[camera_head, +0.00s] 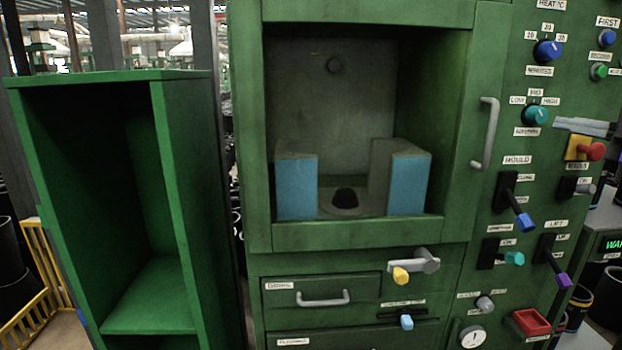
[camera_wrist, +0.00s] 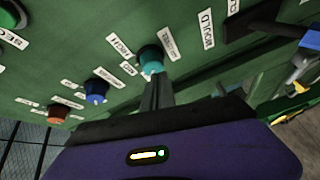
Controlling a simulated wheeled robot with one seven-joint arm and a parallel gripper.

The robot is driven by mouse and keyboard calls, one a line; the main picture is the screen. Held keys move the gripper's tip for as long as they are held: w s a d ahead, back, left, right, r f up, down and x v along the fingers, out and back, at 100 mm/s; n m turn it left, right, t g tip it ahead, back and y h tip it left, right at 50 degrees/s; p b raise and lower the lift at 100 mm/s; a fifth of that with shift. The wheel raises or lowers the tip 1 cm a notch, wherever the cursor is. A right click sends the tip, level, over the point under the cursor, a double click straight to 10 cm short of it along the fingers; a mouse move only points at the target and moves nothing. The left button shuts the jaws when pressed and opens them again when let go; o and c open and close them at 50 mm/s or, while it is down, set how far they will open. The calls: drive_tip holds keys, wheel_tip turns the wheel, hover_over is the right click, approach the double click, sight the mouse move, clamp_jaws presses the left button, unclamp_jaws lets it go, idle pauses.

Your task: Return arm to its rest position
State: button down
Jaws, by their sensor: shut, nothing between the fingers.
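My gripper (camera_wrist: 154,82) shows in the wrist view with its dark, narrow fingers together and empty. Its dark purple body fills the bottom of that view. The fingertips point at the teal knob (camera_wrist: 151,58) on the green panel and overlap its lower edge in the picture. I cannot tell whether they touch it. The teal knob also shows in the head view (camera_head: 536,116), under LOW, MID and HIGH labels. My gripper is not clearly seen in the head view; a pale grey bar (camera_head: 584,127) right of the knob is hard to identify.
The green machine has an open chamber with two blue-faced blocks (camera_head: 296,190) (camera_head: 407,185) and a vertical handle (camera_head: 485,133). Levers and a red button (camera_head: 595,151) stick out of the panel. An empty green cabinet (camera_head: 180,200) stands at left.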

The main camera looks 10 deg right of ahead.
drive_tip(key=d+f+m+t+h, duration=0.2)
drive_tip(key=d+m+h, duration=0.6)
drive_tip(key=m, duration=0.2)
wheel_tip(320, 180, down, 14)
drive_tip(key=a+m+g+h, duration=0.1)
drive_tip(key=a+m+h, duration=0.1)
drive_tip(key=m+h, duration=0.45)
drive_tip(key=s+a+f+m+g+h, duration=0.1)
drive_tip(key=s+a+f+m, duration=0.4)
drive_tip(key=a+f, duration=0.5)
drive_tip(key=s+a+f+m+h, duration=0.1)
drive_tip(key=s+a+f+m, duration=0.2)
drive_tip(key=s+a+f, duration=0.55)
drive_tip(key=s+a+f+n+g+y, duration=0.1)
drive_tip(key=s+a+f+n+y, duration=0.15)
drive_tip(key=s+a, duration=0.85)
drive_tip(key=s+a+f+n+y, duration=0.15)
drive_tip(key=s+a+y, duration=0.25)
drive_tip(key=s+a, duration=0.7)
drive_tip(key=s+a+f+n+g+y, duration=0.1)
drive_tip(key=s+a+f+y, duration=0.2)
drive_tip(key=s+a, duration=0.85)
wheel_tip(320, 180, up, 19)
drive_tip(key=p, duration=2)
drive_tip(key=shift+s+a+r, duration=0.15)
drive_tip(key=shift+s+r, duration=0.05)
drive_tip(key=shift+s, duration=0.2)
